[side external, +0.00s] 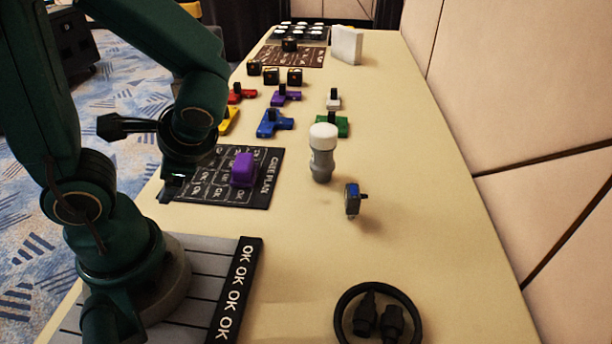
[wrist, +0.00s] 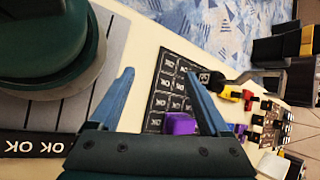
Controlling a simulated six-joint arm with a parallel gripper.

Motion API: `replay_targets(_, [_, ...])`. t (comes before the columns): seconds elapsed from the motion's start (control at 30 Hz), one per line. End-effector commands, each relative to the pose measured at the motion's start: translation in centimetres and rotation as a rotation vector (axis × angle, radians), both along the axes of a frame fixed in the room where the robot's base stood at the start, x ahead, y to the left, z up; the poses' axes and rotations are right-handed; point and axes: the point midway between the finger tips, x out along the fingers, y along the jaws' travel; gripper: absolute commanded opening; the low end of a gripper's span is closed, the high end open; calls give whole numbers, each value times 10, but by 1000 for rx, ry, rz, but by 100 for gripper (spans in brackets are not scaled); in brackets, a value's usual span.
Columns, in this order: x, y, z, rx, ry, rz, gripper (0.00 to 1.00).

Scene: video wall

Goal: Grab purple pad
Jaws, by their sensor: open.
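The purple pad (side external: 243,169) is a small block lying on a black mat (side external: 262,195) with white print, on the table beside my arm's base. My gripper (wrist: 158,74) is open in the wrist view, with its two blue fingers spread apart and nothing held between them. In that view the purple pad (wrist: 180,124) lies close to the right finger, which partly overlaps it. In the side view my wrist is left of the pad, above the mat's left part, and the fingers are hard to make out.
A white-topped grey cylinder (side external: 322,152) and a small blue-black device (side external: 353,199) stand right of the mat. Several coloured blocks, including a blue one (side external: 274,123), lie behind it. A black cable coil (side external: 377,318) lies in front. The table's right side is clear.

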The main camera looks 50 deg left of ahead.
Motion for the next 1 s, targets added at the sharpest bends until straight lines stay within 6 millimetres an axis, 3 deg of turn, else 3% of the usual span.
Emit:
replay_targets(0.1, [15, 32, -2, 189, 139, -222, 80])
replay_targets(0.3, [65, 59, -11, 423, 326, -649, 80])
replay_targets(0.5, [117, 47, -45, 533, 481, -1110, 80])
replay_targets(0.6, [131, 36, -66, 539, 534, -1287, 80])
replay_targets(1.0, [137, 39, -78, 624, 623, -1388, 80])
